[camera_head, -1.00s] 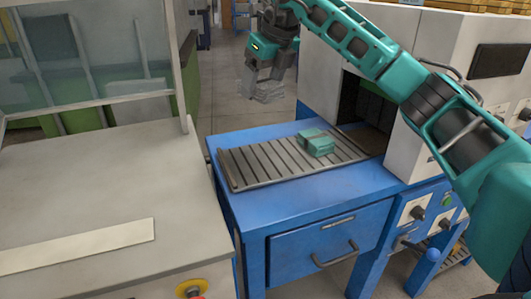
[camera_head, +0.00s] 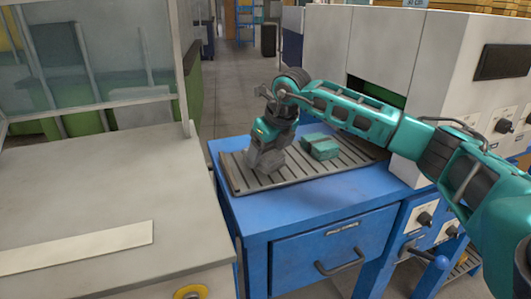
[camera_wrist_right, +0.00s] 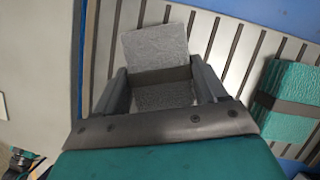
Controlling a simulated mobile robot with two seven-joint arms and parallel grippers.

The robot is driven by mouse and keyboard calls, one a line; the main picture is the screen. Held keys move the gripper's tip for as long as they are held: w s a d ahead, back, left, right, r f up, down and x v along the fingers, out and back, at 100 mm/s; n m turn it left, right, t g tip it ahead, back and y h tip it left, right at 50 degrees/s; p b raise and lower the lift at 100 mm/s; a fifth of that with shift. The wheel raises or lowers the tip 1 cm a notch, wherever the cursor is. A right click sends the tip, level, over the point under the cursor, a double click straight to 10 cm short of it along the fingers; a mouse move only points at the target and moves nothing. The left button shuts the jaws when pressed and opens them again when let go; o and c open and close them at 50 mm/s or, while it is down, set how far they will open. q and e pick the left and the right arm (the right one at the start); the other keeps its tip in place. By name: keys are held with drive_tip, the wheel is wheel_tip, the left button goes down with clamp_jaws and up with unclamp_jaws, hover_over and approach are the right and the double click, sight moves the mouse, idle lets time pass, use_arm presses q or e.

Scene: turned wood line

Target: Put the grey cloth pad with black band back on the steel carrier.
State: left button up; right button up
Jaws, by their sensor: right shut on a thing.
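The grey cloth pad (camera_wrist_right: 156,52) with its black band is between the fingers of my right gripper (camera_wrist_right: 163,88), which is shut on it. In the head view the right gripper (camera_head: 266,158) points down, low over the left part of the slatted steel carrier (camera_head: 335,166). The carrier's slats also show behind the pad in the right wrist view (camera_wrist_right: 228,48). I cannot tell whether the pad touches the slats. My left gripper is not in view.
A teal pad with a dark band (camera_head: 321,147) lies on the carrier, to the right of my gripper; it also shows in the right wrist view (camera_wrist_right: 290,100). The carrier lies on a blue bench (camera_head: 290,212) before a white machine (camera_head: 350,40). A grey table (camera_head: 120,190) stands left.

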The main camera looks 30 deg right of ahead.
drive_tip(key=o, duration=1)
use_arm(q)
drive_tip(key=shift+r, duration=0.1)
use_arm(e)
drive_tip(key=shift+r, duration=0.3)
use_arm(q)
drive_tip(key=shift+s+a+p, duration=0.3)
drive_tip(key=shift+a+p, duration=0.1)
drive_tip(key=shift+p, duration=0.25)
use_arm(e)
drive_tip(key=v, duration=1.1)
drive_tip(key=shift+s+r, duration=0.15)
drive_tip(key=shift+r, duration=0.15)
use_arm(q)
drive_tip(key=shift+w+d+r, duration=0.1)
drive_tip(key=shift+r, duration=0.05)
